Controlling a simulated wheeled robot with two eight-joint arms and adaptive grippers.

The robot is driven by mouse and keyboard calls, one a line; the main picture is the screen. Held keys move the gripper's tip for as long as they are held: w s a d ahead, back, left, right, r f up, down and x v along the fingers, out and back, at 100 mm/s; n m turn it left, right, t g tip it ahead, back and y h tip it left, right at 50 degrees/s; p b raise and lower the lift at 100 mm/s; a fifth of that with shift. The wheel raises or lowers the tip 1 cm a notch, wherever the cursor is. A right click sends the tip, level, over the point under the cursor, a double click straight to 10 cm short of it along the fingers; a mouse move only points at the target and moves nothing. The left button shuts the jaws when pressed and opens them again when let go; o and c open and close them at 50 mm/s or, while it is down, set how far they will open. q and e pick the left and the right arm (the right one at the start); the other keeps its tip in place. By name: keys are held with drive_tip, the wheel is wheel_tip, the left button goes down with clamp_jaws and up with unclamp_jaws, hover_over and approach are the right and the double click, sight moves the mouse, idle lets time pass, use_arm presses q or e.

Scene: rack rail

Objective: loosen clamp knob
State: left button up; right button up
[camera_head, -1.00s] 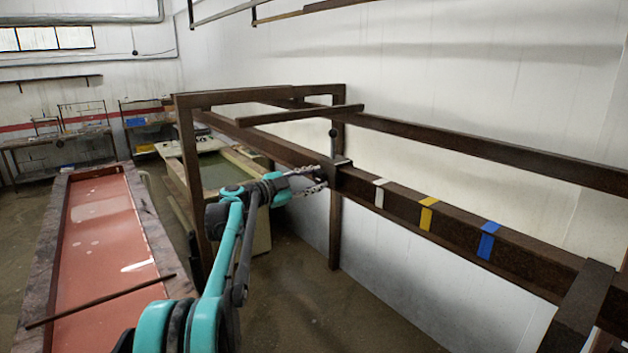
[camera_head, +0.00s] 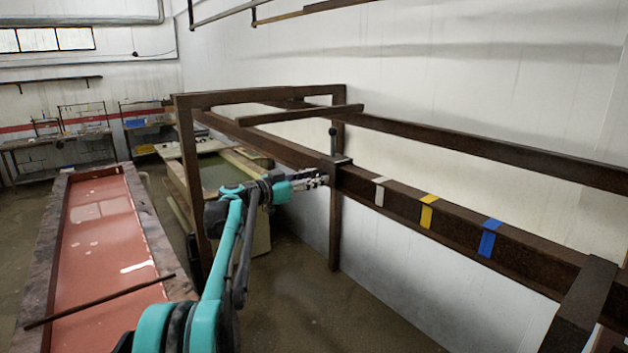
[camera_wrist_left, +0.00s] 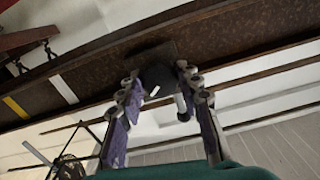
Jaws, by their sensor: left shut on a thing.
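The dark clamp (camera_head: 342,160) sits on the brown rail (camera_head: 460,228), left of the white stripe. A short upright lever with a black ball (camera_head: 333,132) stands above it. My left gripper (camera_head: 324,180) is at the clamp's near side. In the left wrist view the fingers (camera_wrist_left: 158,84) are shut around the dark round knob (camera_wrist_left: 158,76), which bears a small white mark. The clamp's plate (camera_wrist_left: 146,58) shows behind it against the rail. The fingers partly hide the knob's sides, and in the head view the knob is hidden. My right gripper is not in view.
White, yellow (camera_head: 428,212) and blue (camera_head: 489,238) stripes mark the rail to the right. A post (camera_head: 336,225) stands below near the clamp. A long red-floored trough (camera_head: 105,240) lies at left. The floor below the rail is clear.

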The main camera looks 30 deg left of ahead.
use_arm(q)
drive_tip(key=n, duration=0.5)
drive_tip(key=shift+n, duration=0.3)
drive_tip(key=n, duration=1)
drive_tip(key=shift+r+n+b, duration=0.1)
drive_tip(key=shift+n+b, duration=0.3)
drive_tip(key=n, duration=0.5)
drive_tip(key=shift+n, duration=0.3)
drive_tip(key=o, duration=1.2)
drive_tip(key=shift+c, duration=0.2)
drive_tip(key=shift+s, duration=0.1)
